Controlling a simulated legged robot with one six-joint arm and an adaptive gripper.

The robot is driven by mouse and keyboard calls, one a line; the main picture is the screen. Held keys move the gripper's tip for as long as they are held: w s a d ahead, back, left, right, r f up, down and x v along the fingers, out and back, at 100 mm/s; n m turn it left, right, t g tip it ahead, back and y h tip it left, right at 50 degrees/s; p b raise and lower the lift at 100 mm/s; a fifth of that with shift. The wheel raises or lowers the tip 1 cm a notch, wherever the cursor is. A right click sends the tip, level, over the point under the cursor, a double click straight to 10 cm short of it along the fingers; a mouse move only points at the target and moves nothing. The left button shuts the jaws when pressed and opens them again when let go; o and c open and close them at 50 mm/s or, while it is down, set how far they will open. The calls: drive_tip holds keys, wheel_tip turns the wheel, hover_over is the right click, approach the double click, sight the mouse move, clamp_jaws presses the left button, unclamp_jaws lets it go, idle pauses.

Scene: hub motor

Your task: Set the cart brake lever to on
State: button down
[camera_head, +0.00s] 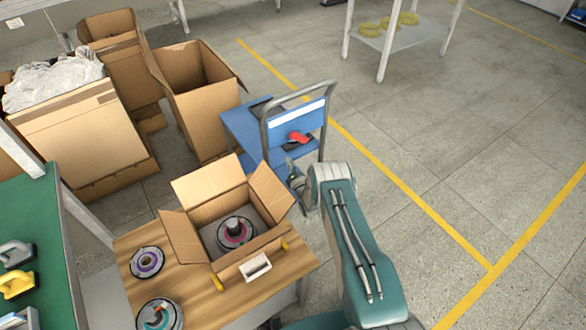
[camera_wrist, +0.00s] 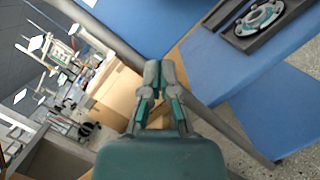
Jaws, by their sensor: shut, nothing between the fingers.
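The blue cart (camera_head: 242,130) stands beyond my arm in the head view, with a grey tubular handle (camera_head: 287,98) around an upright blue panel. A red lever (camera_head: 299,138) sits on the lower part of that panel, on the side facing me. My gripper (camera_wrist: 159,66) is shut and empty in the wrist view, with its fingertips together. In the head view it is partly hidden by my arm, just below the panel and the lever. The wrist view shows blue cart surfaces (camera_wrist: 225,75) and a grey tube (camera_wrist: 222,130); the red lever is not visible there.
A wooden table (camera_head: 200,302) holds an open cardboard box (camera_head: 190,240) with a hub motor (camera_head: 235,232) inside. Large cardboard boxes (camera_head: 198,100) stand left of the cart. A motor part (camera_wrist: 258,16) lies in a dark tray in the wrist view. Floor to the right (camera_head: 450,150) is clear.

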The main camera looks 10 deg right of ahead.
sight(294, 138)
drive_tip(key=w+d+r, duration=0.1)
drive_tip(key=w+r, duration=0.2)
drive_tip(key=w, duration=0.1)
drive_tip(key=shift+w+d+r, duration=0.25)
drive_tip(key=shift+w+d, duration=0.1)
drive_tip(key=shift+d, duration=0.05)
drive_tip(key=shift+w+d+r+m+h, duration=0.15)
drive_tip(key=shift+r+m, duration=0.15)
drive_tip(key=shift+m, duration=0.25)
drive_tip(key=shift+s+d+r+m+h, duration=0.15)
drive_tip(key=shift+r+m, duration=0.15)
drive_tip(key=shift+m, duration=0.25)
drive_tip(key=m, duration=0.1)
drive_tip(key=r, duration=0.1)
drive_tip(key=m, duration=0.1)
drive_tip(key=shift+w+d+r+m, duration=0.15)
drive_tip(key=shift+w+d+m, duration=0.1)
drive_tip(key=shift+d+m, duration=0.05)
drive_tip(key=w+d+r+m+g, duration=0.2)
drive_tip(key=d+m, duration=0.5)
drive_tip(key=m, duration=0.5)
drive_tip(key=shift+w+d+g, duration=0.25)
drive_tip(key=shift+w+g, duration=0.3)
drive_tip(key=shift+g, duration=0.25)
